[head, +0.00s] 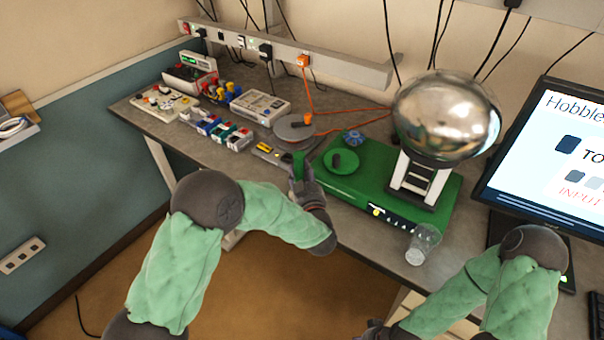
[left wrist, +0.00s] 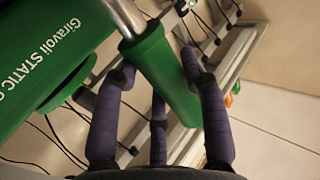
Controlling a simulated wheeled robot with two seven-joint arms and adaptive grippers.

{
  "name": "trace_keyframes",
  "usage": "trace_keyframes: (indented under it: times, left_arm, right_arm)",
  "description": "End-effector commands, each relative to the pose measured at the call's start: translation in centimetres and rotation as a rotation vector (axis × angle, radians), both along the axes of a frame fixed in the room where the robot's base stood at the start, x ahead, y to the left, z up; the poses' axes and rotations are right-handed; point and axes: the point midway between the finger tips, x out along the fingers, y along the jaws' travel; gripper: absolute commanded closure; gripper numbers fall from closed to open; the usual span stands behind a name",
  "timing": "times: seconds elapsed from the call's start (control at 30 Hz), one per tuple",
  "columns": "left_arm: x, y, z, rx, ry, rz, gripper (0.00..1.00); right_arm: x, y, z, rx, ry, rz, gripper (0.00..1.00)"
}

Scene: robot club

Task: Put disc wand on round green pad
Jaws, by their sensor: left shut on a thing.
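My left gripper (head: 298,172) is at the left end of the green generator base, shut on the green handle of the disc wand (head: 298,163). In the left wrist view, the fingers (left wrist: 158,95) close around the green handle (left wrist: 163,72), and a metal rod leaves its upper end.
The green base (head: 440,204) carries a large shiny sphere (head: 445,115) on a white stand. A clear cup (head: 422,243) stands at its front right. Kits crowd the left; a monitor (head: 555,160) stands right.

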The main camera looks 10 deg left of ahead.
Motion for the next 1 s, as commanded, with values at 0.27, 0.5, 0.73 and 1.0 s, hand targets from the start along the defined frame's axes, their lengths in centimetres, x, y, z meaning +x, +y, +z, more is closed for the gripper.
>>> trace_keyframes:
  times: [0.27,0.5,0.73,1.0]
  left_arm:
    - [0.0,0.0,-0.3,0.000,0.000,0.000,0.52]
    - [0.0,0.0,-0.2,0.000,0.000,0.000,0.34]
    - [0.0,0.0,0.1,0.000,0.000,0.000,0.34]
    - [-3.5,-1.8,0.3,0.001,0.002,-0.004,0.34]
  right_arm:
    - [0.0,0.0,-0.2,0.000,0.000,0.000,0.60]
    - [0.0,0.0,-0.2,0.000,0.000,0.000,0.60]
    - [0.0,0.0,0.1,0.000,0.000,0.000,0.60]
    - [0.0,0.0,0.9,0.000,0.000,0.000,0.60]
